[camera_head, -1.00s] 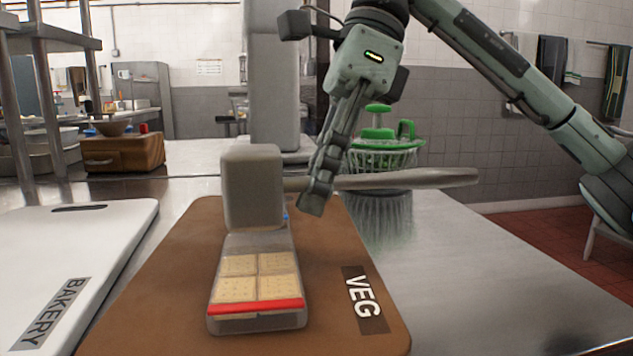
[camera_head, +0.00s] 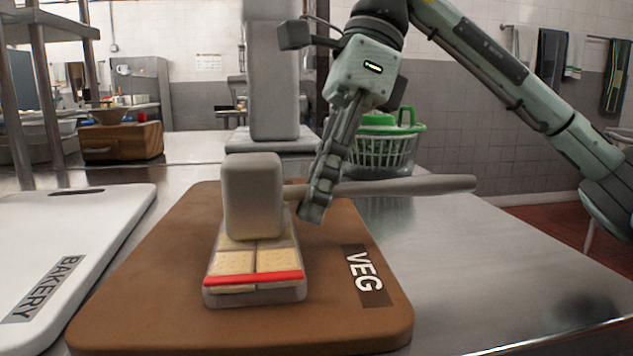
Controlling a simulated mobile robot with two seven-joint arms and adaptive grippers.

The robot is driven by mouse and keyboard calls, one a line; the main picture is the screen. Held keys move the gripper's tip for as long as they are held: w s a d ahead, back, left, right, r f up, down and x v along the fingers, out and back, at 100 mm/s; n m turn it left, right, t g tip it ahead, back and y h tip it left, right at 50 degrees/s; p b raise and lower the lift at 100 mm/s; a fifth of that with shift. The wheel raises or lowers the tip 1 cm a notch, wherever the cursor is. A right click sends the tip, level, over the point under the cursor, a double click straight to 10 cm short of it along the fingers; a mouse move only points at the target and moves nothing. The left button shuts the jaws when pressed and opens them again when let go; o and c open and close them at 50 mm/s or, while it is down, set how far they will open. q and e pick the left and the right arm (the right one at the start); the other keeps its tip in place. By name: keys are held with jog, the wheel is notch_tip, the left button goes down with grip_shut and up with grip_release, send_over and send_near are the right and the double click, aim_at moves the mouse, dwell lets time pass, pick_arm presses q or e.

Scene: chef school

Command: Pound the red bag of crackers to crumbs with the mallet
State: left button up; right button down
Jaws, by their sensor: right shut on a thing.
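The bag of crackers (camera_head: 235,263) lies on the brown VEG cutting board (camera_head: 165,285). It is clear, with a red strip across its near end, and pale square crackers show whole inside. The grey mallet (camera_head: 252,198) has a blocky head over the far part of the bag, hiding that part. I cannot tell whether the head touches the bag. Its handle runs to the right, about level. My right gripper (camera_head: 312,205) is shut on the mallet's handle, close to the head. My left gripper is not in view.
A white BAKERY board (camera_head: 75,235) lies at the left. A green-lidded basket (camera_head: 385,145) stands behind my right gripper. A grey block-like stand (camera_head: 272,80) is behind the board, and a wooden box (camera_head: 122,141) is at the far left. The steel counter (camera_head: 480,260) is clear at the right.

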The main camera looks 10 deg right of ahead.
jog(key=shift+f, duration=0.2)
jog(key=shift+f, duration=0.1)
notch_tip(320, 180, up, 6)
jog(key=p, duration=0.5)
jog(key=shift+r+p, duration=0.2)
jog(key=shift+p, duration=0.1)
jog(key=shift+f, duration=0.15)
